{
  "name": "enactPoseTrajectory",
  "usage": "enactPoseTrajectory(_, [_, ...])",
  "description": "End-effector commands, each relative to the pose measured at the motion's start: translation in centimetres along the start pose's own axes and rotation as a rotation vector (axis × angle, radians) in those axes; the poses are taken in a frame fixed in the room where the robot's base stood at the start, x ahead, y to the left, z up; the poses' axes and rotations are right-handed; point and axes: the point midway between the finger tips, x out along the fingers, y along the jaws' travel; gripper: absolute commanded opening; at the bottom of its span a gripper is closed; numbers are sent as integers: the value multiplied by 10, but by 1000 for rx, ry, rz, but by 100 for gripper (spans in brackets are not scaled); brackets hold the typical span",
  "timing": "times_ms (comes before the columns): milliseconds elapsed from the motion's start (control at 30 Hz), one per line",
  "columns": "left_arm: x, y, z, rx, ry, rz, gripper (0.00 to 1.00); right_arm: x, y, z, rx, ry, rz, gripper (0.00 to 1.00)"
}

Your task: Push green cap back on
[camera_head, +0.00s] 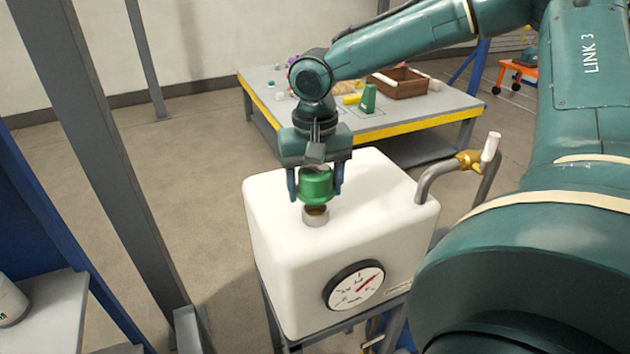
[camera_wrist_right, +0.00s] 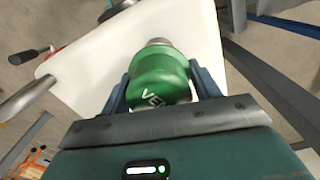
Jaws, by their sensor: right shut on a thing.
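The green cap (camera_head: 316,184) is between the blue fingers of my right gripper (camera_head: 316,190), which is shut on it. In the right wrist view the cap (camera_wrist_right: 160,78) shows white lettering and sits between the fingertips (camera_wrist_right: 160,90). The neck shows partly behind the cap in the right wrist view (camera_wrist_right: 160,43). My left gripper is in neither view.
A round gauge (camera_head: 354,287) is on the tank's front. A grey pipe with a brass valve (camera_head: 468,160) rises at the tank's right. Behind stands a table (camera_head: 425,110) with a wooden box (camera_head: 399,83) and small objects. A grey post (camera_head: 100,150) stands at the left.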

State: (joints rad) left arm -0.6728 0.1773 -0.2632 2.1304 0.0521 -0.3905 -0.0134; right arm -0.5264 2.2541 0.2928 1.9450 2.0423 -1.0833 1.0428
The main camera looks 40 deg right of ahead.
Motion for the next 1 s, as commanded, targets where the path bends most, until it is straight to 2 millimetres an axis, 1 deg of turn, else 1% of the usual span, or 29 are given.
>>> enactPoseTrajectory(267, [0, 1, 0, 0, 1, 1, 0, 1, 0, 0, 0, 0, 0, 34])
enactPoseTrajectory(1000, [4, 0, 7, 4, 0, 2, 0, 16, 0, 0, 0, -1, -1, 34])
